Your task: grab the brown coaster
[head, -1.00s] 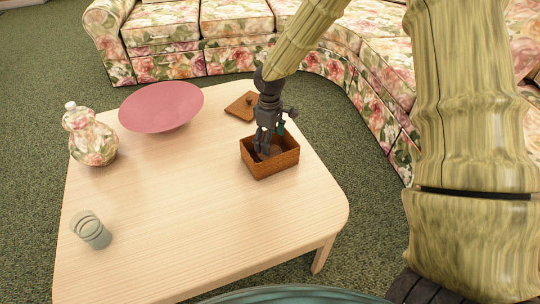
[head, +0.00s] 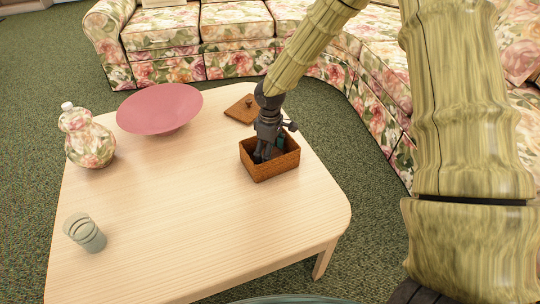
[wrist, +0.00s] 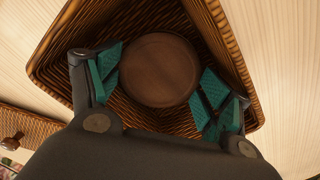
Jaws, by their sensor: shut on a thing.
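The brown coaster (wrist: 159,70) is a round wooden disc lying inside the brown wicker basket (head: 271,172). In the head view the basket's walls and my gripper hide it. My gripper (head: 264,155) reaches down into the basket. In the wrist view, my gripper (wrist: 163,88) has its teal finger pads on the left and right sides of the coaster, shut on it. The basket's woven walls (wrist: 242,60) surround the fingers and the coaster closely.
The basket stands on a pale wooden table (head: 190,220). A wicker lid (head: 240,110) lies behind it. A pink bowl (head: 160,108), a floral bottle (head: 88,142) and a glass (head: 85,232) stand to the left. A floral sofa (head: 165,65) curves behind. The table's front is clear.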

